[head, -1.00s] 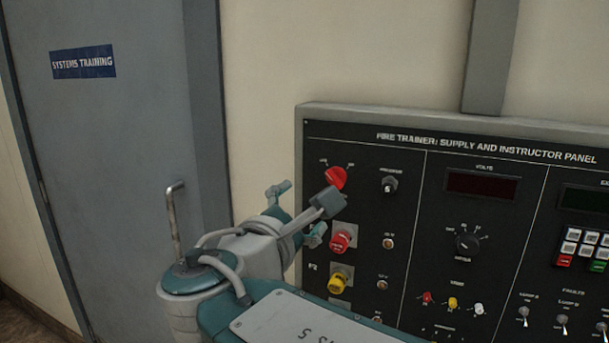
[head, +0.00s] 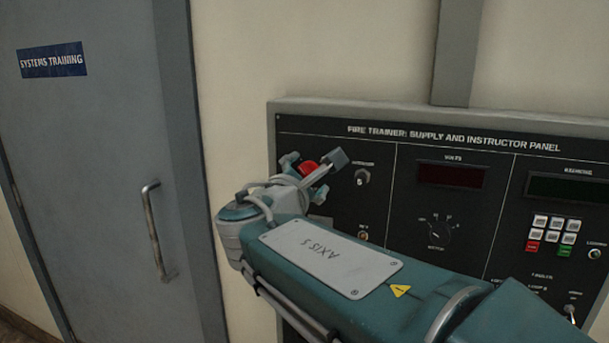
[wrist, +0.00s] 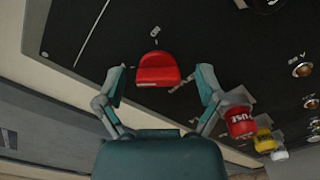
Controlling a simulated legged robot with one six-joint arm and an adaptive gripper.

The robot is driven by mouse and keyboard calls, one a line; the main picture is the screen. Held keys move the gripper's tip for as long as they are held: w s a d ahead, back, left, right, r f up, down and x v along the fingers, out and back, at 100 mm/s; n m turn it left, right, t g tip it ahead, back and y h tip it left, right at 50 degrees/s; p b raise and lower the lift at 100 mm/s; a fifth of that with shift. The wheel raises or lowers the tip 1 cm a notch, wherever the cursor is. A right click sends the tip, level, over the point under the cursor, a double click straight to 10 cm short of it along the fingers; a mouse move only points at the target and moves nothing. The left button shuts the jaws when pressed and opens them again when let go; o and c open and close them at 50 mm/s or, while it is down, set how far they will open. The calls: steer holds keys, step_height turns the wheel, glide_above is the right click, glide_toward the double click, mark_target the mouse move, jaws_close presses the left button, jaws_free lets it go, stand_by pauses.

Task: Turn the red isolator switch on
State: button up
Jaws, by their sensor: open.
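The red isolator switch (head: 308,168) is a round red knob at the upper left of the black panel. In the head view my gripper (head: 306,177) is in front of it and partly hides it. In the wrist view the red switch (wrist: 157,69) shows between and just beyond the two teal fingers of my gripper (wrist: 160,88). The fingers are apart, one on each side, with visible gaps to the knob. Nothing is held. The switch's small label letters are too blurred to read.
The black trainer panel (head: 405,165) carries other knobs and displays. In the wrist view a red FUSE cap (wrist: 240,121) and a yellow cap (wrist: 265,140) lie near the right finger. A grey door with a handle (head: 155,225) stands at the left.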

steer(key=shift+d, duration=0.15)
steer(key=c, duration=1)
steer(key=shift+a, duration=0.25)
steer(key=shift+c, duration=0.8)
steer(key=shift+a+f, duration=0.1)
